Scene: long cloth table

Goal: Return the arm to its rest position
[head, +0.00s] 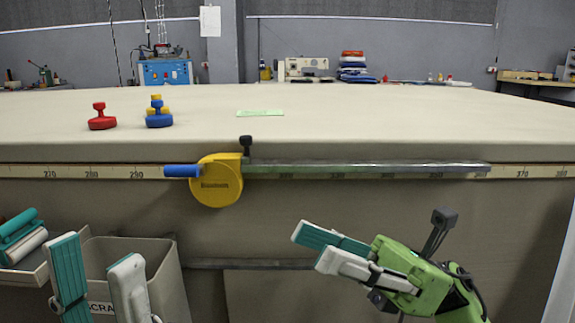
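My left gripper (97,262) is at the lower left, in front of the table and below its top edge. Its two teal-and-white fingers point up and stand apart with nothing between them, so it is open. My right gripper (308,243) is right of centre, also in front of the table and below its edge. Its fingers point left and overlap in this view, so I cannot tell how far apart they are. No object shows at its fingertips. The green wrist is behind the fingers.
The long cloth table (380,115) is mostly clear. It carries a red weight (102,121), a blue weight (159,119), a yellow one behind, and a green slip (260,113). A yellow measuring device (216,184) sits on the front rail. A scrap bin (165,280) is beside my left gripper.

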